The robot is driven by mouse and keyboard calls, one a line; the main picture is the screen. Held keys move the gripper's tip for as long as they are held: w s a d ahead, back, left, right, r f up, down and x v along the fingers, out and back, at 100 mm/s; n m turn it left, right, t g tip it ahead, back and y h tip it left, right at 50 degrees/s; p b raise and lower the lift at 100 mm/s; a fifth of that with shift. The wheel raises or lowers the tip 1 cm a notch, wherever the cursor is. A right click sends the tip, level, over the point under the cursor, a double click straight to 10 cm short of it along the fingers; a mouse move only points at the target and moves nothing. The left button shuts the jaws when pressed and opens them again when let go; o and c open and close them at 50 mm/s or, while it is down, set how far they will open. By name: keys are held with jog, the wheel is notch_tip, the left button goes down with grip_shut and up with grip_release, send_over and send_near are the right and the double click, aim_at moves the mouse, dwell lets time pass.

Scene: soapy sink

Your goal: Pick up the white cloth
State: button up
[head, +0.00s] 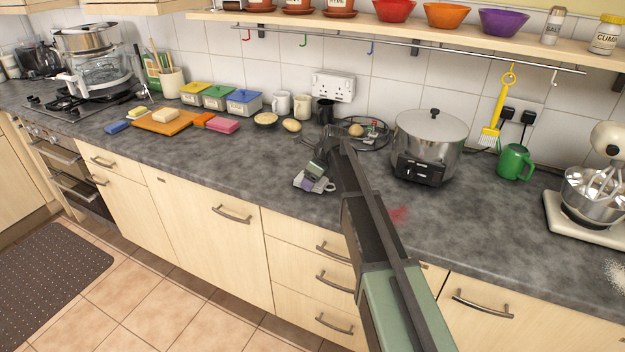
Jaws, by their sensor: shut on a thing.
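My arm reaches from the lower right to the front edge of the counter. My gripper (318,172) is low over the worktop there, shut on a small white cloth (302,181). The white cloth shows on both sides of the gripper, just below the fingers. A purple-grey patch shows in the middle of it; I cannot tell whether this is cloth or gripper. Part of the cloth is hidden by the gripper. I cannot tell whether the cloth touches the counter or is lifted.
The grey counter (260,165) is clear left of my gripper. A red stain (399,215) lies on the counter. A green mug (514,162) and a mixer (592,190) stand farther right.

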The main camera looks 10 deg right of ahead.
notch_tip(320, 180, up, 20)
jog(key=p, duration=1.9)
